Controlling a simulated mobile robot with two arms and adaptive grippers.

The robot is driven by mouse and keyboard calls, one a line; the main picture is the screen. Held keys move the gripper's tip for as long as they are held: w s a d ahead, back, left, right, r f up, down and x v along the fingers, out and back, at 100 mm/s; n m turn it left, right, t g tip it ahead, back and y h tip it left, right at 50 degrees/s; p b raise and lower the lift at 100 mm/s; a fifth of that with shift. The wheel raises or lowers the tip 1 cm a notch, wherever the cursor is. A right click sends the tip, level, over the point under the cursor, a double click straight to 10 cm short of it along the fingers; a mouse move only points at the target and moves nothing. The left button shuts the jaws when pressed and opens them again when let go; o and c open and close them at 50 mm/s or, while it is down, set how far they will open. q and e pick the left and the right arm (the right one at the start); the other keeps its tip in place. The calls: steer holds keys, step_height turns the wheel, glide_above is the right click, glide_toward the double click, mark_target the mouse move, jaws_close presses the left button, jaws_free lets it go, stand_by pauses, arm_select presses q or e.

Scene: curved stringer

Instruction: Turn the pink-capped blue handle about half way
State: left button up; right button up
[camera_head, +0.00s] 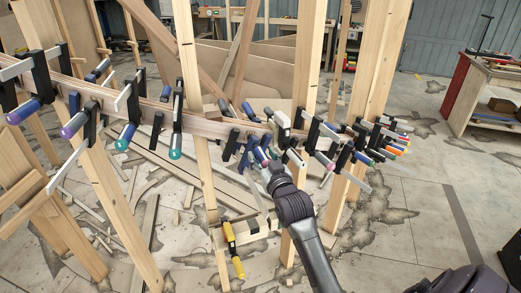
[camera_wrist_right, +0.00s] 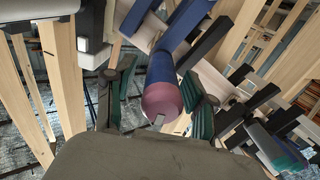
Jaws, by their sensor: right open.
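The blue handle with a pink cap (camera_wrist_right: 163,92) is large in the right wrist view, its capped end toward the camera. In the head view the blue handle (camera_head: 261,156) shows just beyond my right gripper (camera_head: 270,168), partly hidden by it. In the right wrist view the right gripper (camera_wrist_right: 156,108) is open, with one green-padded finger on each side of the pink cap. Gaps seem to show between the fingers and the cap; contact is hard to judge. My left gripper is not in view.
Several other clamps with coloured handles crowd the curved wooden stringer (camera_head: 205,125) on both sides. Upright wooden posts (camera_head: 308,60) stand close by. A yellow-handled clamp (camera_head: 232,246) hangs below. A workbench (camera_head: 485,95) stands far right, with open floor before it.

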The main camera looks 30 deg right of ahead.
steer(key=shift+x, duration=1.05)
jaws_close()
